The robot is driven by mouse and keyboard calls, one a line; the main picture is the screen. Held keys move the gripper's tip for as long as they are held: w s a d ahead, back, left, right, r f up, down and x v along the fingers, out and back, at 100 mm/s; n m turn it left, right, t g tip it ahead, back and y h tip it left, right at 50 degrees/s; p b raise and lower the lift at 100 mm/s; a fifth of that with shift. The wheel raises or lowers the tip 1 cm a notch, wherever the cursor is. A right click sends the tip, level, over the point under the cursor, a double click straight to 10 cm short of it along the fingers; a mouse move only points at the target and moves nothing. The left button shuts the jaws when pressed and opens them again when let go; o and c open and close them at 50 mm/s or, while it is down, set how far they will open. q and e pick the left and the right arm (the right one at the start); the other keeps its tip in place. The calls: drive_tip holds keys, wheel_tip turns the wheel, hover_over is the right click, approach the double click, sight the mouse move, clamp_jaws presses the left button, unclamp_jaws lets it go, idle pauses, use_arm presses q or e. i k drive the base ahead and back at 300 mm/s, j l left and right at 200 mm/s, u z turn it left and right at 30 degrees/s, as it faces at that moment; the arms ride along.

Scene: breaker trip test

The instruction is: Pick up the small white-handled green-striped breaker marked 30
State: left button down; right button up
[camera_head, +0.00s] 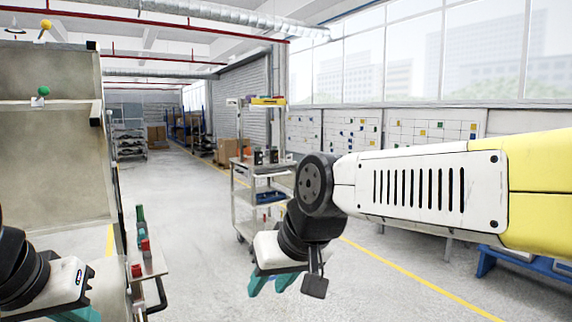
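I cannot make out a small white-handled, green-striped breaker marked 30. Small dark block-like items (258,157) stand on the top shelf of a grey cart, too small to read any marking. My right gripper (273,284) hangs in front of that cart, nearer to me. Its teal fingers point down, seem apart and hold nothing that I can see. My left gripper (78,315) is at the bottom left. Its teal fingers are mostly cut off by the frame's lower edge, so their opening is hidden.
The grey cart (243,172) has a blue item on a lower shelf. A tall panel (55,150) stands at the left. Beside it a low stand (152,262) holds red and green pieces. A blue bench (540,265) is at the right. The middle floor is open.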

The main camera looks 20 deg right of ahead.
sight(259, 160)
drive_tip(key=i+l+z, duration=0.3)
drive_tip(key=i, duration=0.5)
drive_tip(key=i+j+z, duration=0.1)
drive_tip(key=i+z, duration=0.2)
drive_tip(key=i, duration=2.6)
drive_tip(key=u, duration=0.9)
drive_tip(key=i+j+u, duration=0.1)
drive_tip(key=i+u, duration=0.35)
drive_tip(key=i, duration=2.95)
drive_tip(key=i+z, duration=0.25)
drive_tip(key=i, duration=0.2)
drive_tip(key=i+j+z, duration=0.25)
drive_tip(key=i, duration=0.15)
drive_tip(key=i+j+z, duration=0.1)
drive_tip(key=i+z, duration=0.15)
drive_tip(key=i, duration=0.15)
